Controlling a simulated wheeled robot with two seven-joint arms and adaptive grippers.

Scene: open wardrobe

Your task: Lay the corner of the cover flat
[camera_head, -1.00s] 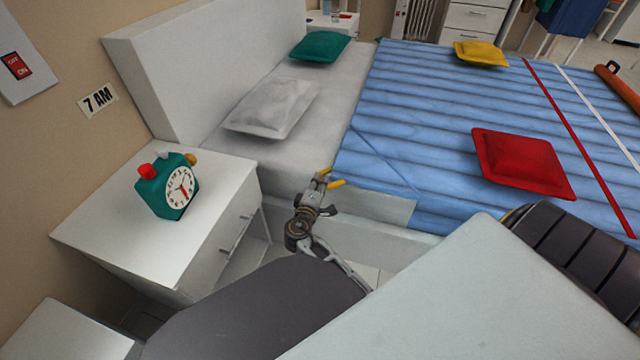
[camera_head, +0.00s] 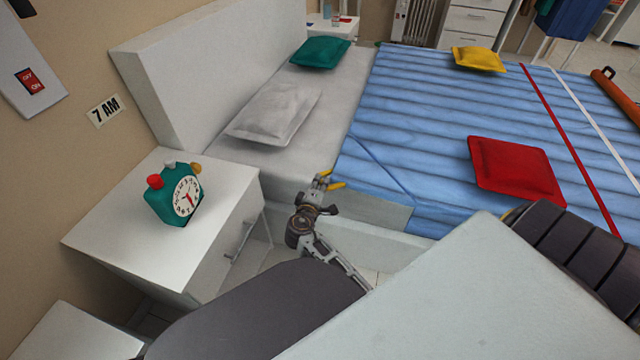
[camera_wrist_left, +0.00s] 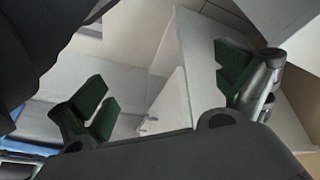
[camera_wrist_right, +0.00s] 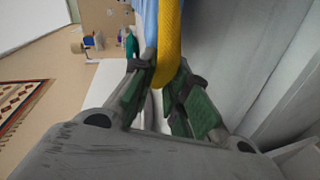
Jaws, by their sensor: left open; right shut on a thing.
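The blue quilted cover (camera_head: 420,120) lies over most of the bed. A diagonal crease crosses it near its front left corner, beside a grey strip at the bed's front edge. My right gripper (camera_head: 323,188) is at the bed's front left, beside the pale mattress. In the right wrist view it (camera_wrist_right: 158,88) is shut on a thick yellow edge (camera_wrist_right: 168,40), with blue cloth beside it, which appears to be the cover's. My left gripper (camera_wrist_left: 160,85) is open and empty, with pale furniture beyond its fingers. I cannot make out its fingers in the head view.
A white nightstand (camera_head: 110,240) with a green alarm clock (camera_head: 175,198) stands left of the bed. White (camera_head: 275,115), teal (camera_head: 320,52), yellow (camera_head: 478,59) and red (camera_head: 515,170) pillows lie on the bed. A large pale slab (camera_head: 430,300) blocks the lower right view.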

